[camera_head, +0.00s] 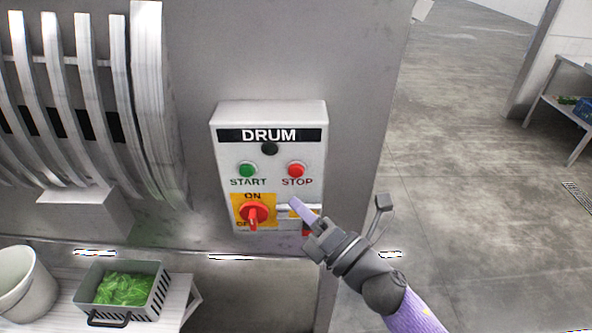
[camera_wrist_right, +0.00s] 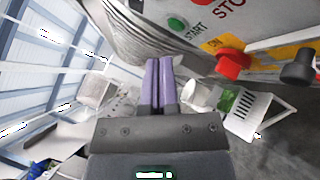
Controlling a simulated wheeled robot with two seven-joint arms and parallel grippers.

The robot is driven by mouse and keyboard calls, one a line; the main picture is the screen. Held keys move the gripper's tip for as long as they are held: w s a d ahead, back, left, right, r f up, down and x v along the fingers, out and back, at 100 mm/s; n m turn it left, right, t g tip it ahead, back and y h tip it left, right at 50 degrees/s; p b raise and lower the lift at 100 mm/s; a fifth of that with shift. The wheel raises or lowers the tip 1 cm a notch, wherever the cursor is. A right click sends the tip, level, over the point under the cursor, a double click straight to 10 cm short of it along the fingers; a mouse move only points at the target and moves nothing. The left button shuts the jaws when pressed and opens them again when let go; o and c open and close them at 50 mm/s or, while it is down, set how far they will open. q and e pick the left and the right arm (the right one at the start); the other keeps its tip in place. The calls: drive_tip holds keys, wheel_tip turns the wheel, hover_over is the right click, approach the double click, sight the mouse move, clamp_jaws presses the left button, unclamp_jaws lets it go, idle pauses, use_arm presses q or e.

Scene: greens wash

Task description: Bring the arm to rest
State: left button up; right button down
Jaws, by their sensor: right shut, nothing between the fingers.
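My right gripper (camera_head: 304,212) is shut and empty, its purple fingers together in front of the lower right of the DRUM control box (camera_head: 226,150). The fingers also show side by side in the right wrist view (camera_wrist_right: 158,86). The box has a green START button (camera_head: 247,170), a red STOP button (camera_head: 296,170) and a red rotary switch (camera_head: 253,212) on a yellow plate marked ON. I cannot tell whether the fingertips touch the box. My left gripper is not in view.
A grey basket (camera_head: 159,291) of green leaves and a white bucket (camera_head: 22,284) stand on a low bench at the lower left. The ribbed drum (camera_head: 152,100) is at the left. Open concrete floor (camera_head: 470,130) lies to the right, with a shelf (camera_head: 556,107) beyond.

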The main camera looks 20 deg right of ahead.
drive_tip(key=shift+f, duration=0.1)
idle(0.5)
drive_tip(key=s+d+f+m+g+h+b, duration=0.2)
drive_tip(key=s+f+m+g+h+b, duration=0.3)
drive_tip(key=f, duration=0.9)
drive_tip(key=s+d+f+m+h+b, duration=0.1)
drive_tip(key=d+f+m+b, duration=0.15)
drive_tip(key=f+m, duration=0.75)
drive_tip(key=s+d+f+m+g+h+b, duration=0.25)
drive_tip(key=f+b, duration=0.25)
drive_tip(key=f, duration=1.4)
drive_tip(key=s+f+m+g+b, duration=0.4)
drive_tip(key=s+f, duration=0.6)
drive_tip(key=s, duration=0.3)
drive_tip(key=s+f+m+g+h+b, duration=0.1)
drive_tip(key=s+f+m+g+b, duration=0.3)
drive_tip(key=s+f, duration=0.7)
drive_tip(key=s+m+g, duration=0.2)
drive_tip(key=s, duration=0.1)
drive_tip(key=shift+s+a, duration=0.2)
drive_tip(key=shift+a, duration=0.15)
drive_tip(key=shift+w, duration=0.15)
